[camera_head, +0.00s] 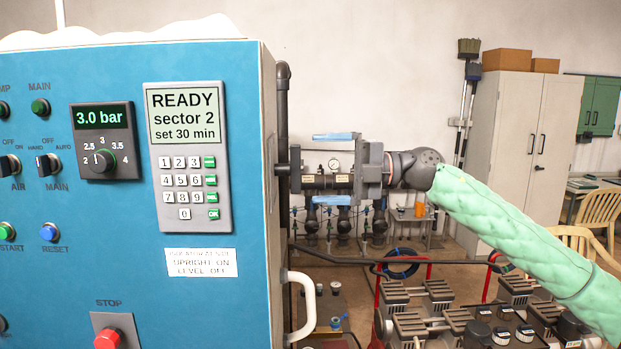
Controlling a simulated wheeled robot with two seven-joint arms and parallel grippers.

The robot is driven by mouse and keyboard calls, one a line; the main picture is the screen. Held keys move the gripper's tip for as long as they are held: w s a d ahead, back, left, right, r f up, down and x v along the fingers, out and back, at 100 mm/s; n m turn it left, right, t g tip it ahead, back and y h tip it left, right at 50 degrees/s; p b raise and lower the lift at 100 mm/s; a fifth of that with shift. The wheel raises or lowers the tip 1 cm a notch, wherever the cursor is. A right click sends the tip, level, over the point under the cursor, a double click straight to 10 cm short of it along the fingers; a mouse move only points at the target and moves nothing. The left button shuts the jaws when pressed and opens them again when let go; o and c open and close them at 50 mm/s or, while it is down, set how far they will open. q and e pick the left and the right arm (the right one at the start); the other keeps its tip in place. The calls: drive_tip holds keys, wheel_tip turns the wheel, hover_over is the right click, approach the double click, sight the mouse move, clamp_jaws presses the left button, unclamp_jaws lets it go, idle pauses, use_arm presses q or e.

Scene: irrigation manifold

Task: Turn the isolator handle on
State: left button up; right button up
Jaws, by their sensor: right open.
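The blue control cabinet (130,215) fills the left. Its label (201,262) reads that upright is on and level is off. A dark part on a short shaft (295,170) sticks out of the cabinet's right side and looks like the isolator handle. I see it nearly edge-on, so its angle is hard to tell. My right gripper (319,168) reaches in from the right, just right of this part. Its two blue-tipped fingers are wide apart, one above the other, with nothing held between them. My left gripper is out of view.
A white bar handle (302,306) is lower on the cabinet's side. A dark vertical pipe (283,100) rises behind the cabinet. Pipework with a gauge (334,164) stands behind my gripper. Valve blocks (440,310) on a red frame fill the lower right.

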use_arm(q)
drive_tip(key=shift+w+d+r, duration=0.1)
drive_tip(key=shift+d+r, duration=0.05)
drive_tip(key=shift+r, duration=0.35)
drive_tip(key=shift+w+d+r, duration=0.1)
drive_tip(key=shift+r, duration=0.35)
use_arm(e)
drive_tip(key=shift+d, duration=0.9)
